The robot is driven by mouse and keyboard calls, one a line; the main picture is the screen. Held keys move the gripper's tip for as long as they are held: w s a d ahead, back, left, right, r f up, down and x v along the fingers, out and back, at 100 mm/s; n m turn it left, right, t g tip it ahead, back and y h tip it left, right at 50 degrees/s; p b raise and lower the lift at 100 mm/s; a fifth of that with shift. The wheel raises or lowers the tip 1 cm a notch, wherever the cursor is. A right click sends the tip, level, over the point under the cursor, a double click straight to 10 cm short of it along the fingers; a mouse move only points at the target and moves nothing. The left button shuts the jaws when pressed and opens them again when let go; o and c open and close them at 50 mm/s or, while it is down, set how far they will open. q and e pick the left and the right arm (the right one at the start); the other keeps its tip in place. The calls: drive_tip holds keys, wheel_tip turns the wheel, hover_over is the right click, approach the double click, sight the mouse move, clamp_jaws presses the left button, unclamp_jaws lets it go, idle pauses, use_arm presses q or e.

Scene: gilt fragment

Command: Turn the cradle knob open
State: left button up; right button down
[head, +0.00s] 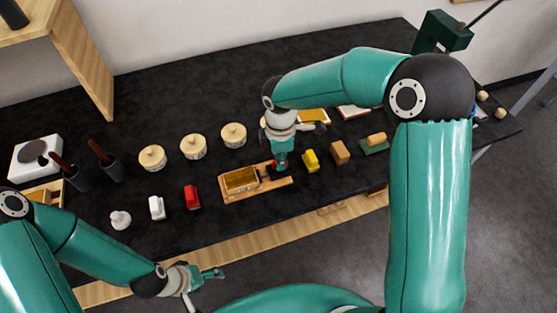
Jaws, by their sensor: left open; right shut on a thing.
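The cradle (227,195) is a low wooden base near the front middle of the dark table. A gilt block (240,180) lies on it. My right gripper (280,164) points down at the cradle's right end, with a small red part (273,167) beside its fingertips. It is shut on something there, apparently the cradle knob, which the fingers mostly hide. How far the knob is turned cannot be seen. My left gripper (215,274) is open and empty, low in front of the table's front edge, well away from the cradle.
A red toy (192,197) and a white one (156,208) stand left of the cradle; a yellow toy (310,160) and a brown block (340,152) stand close on its right. Several round wooden tins (193,147) stand behind. The table's front strip is clear.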

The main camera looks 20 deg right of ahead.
drive_tip(key=m+b, duration=0.2)
drive_tip(key=m, duration=0.1)
drive_tip(key=shift+w+f, duration=0.1)
drive_tip(key=m+b, duration=0.2)
drive_tip(key=m, duration=0.3)
drive_tip(key=shift+b, duration=0.3)
drive_tip(key=m+b, duration=0.2)
drive_tip(key=m, duration=0.2)
drive_tip(key=shift+m, duration=0.3)
drive_tip(key=shift+r+m+b, duration=0.2)
drive_tip(key=shift+m+b, duration=0.35)
drive_tip(key=shift+m, duration=1.35)
drive_tip(key=c, duration=1.2)
unclamp_jaws()
drive_tip(key=shift+o, duration=0.2)
